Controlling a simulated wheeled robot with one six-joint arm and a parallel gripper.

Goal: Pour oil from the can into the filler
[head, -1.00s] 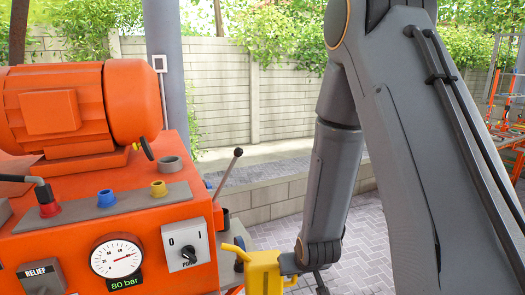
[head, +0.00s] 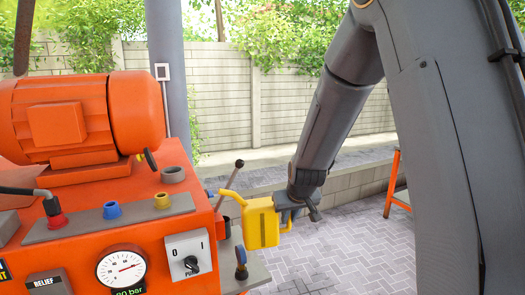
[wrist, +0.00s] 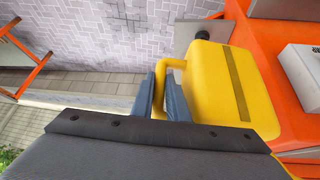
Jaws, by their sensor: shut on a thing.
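The yellow oil can (head: 262,224) hangs in the air at the right side of the orange machine, roughly upright. Its spout (head: 231,198) points left toward the machine. My gripper (head: 286,214) is shut on the can's handle at its right side. In the wrist view the blue-grey fingers of my gripper (wrist: 162,96) close around the handle, and the can's yellow body (wrist: 215,80) lies to their right. A short grey round neck (head: 173,174), which looks like the filler, stands on the machine's top, left of and higher in the picture than the spout.
The orange machine (head: 140,230) carries a motor (head: 85,115), a gauge (head: 121,267), a switch box (head: 188,255) and coloured caps. A black-knobbed lever (head: 233,175) rises close behind the spout. A grey post (head: 168,60) stands behind. Paving (head: 330,250) to the right is clear.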

